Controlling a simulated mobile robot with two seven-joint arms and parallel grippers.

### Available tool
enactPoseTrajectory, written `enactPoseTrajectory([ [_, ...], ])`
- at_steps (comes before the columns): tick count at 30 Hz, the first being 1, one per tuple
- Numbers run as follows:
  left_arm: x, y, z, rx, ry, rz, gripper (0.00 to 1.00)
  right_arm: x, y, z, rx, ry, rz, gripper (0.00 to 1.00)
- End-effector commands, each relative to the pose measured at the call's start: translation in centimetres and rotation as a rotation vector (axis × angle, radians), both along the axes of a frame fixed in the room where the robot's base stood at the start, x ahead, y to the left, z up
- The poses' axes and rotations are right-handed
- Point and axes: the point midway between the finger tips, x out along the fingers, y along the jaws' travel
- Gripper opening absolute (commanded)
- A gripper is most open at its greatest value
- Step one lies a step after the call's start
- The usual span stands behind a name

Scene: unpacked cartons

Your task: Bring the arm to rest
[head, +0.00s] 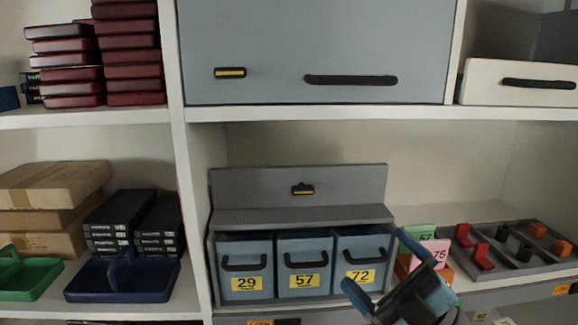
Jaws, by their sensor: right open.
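My right gripper (376,262) is at the bottom of the head view, right of centre. Its two blue fingers are spread apart with nothing between them. It is in front of the right end of a grey drawer unit (298,189), near the drawer labelled 72 (376,249). It partly covers some small coloured cards behind it, a green one (418,231) and a pink one numbered 75 (441,252). I cannot tell whether it touches anything. My left gripper is not in the view.
A sorting tray (512,257) with red, black and orange pieces lies to the right. A grey cabinet door (317,45) is above. Blue (90,285) and green (20,287) carriers, brown cartons (60,185) and dark red boxes (130,41) fill the left shelves.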

Motion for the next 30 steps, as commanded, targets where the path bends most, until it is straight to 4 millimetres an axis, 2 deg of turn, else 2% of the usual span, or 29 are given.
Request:
enactPoseTrajectory([
  [1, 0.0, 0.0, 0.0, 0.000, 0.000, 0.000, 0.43, 0.7, -1.6, -1.3, 0.092, 0.117, -0.096, 1.00],
  [5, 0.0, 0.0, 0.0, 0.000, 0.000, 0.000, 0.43, 1.9, -6.0, -6.4, 0.261, 0.445, -0.351, 1.00],
  [7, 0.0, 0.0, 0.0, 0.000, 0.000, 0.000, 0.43, 1.6, -8.3, -10.3, 0.318, 0.644, -0.482, 1.00],
  [10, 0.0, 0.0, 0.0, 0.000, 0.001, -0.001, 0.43, -0.5, -11.0, -16.6, 0.358, 0.950, -0.650, 1.00],
  [12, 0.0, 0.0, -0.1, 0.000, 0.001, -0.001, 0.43, -2.8, -12.3, -20.6, 0.356, 1.151, -0.743, 1.00],
  [15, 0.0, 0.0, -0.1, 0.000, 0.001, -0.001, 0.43, -6.1, -13.1, -24.7, 0.336, 1.374, -0.826, 1.00],
  [21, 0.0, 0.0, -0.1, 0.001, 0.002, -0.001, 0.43, -11.7, -13.7, -29.3, 0.274, 1.681, -0.904, 1.00],
  [24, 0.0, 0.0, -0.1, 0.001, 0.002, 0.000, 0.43, -14.3, -13.7, -30.9, 0.240, 1.804, -0.926, 1.00],
  [30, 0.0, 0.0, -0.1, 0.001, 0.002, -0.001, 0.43, -18.7, -13.6, -32.7, 0.177, 2.000, -0.943, 1.00],
])
